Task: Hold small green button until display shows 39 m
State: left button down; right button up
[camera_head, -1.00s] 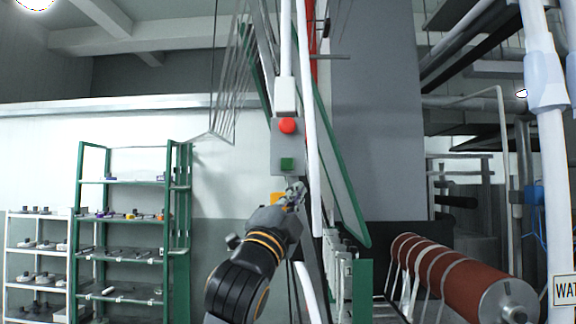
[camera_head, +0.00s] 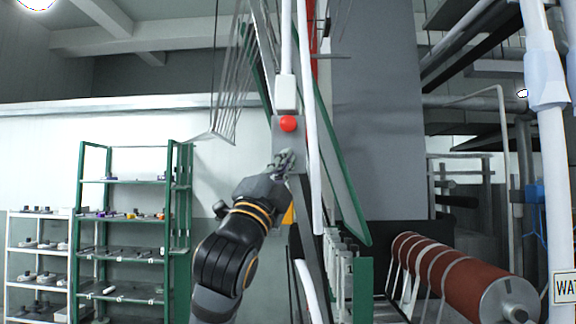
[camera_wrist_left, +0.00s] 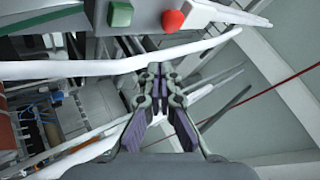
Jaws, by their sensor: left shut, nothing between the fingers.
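The small green button (camera_wrist_left: 120,14) is on the grey control box (camera_wrist_left: 147,14) at the top of the left wrist view, left of the red button (camera_wrist_left: 173,20). In the head view the red button (camera_head: 288,123) shows on the box, and the green button is hidden behind my left gripper (camera_head: 284,160). That gripper is shut and empty, with its tips in front of the box's lower part. In the left wrist view its fingertips (camera_wrist_left: 156,72) appear below both buttons; contact is not visible. I cannot make out a display reading. My right gripper is out of view.
A white pipe (camera_head: 304,90) runs close along the box's right side. An orange-yellow part (camera_head: 289,215) sits below the box, partly covered by my arm. Green shelving (camera_head: 125,181) stands left, and a red-brown roller (camera_head: 455,272) lies at lower right.

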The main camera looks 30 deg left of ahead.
pick_arm(q)
jog(key=shift+w+a+p, duration=0.1)
jog(key=shift+w+a, duration=0.4)
jog(key=shift+w, duration=0.35)
jog(key=shift+w+a+p, duration=0.1)
jog(key=shift+w+a, duration=0.45)
jog(key=shift+w, duration=0.3)
jog(key=shift+w+a+p, duration=0.1)
jog(key=shift+w+a, duration=0.4)
jog(key=shift+w, duration=0.35)
jog(key=shift+w+a, duration=0.25)
jog(key=shift+w, duration=0.1)
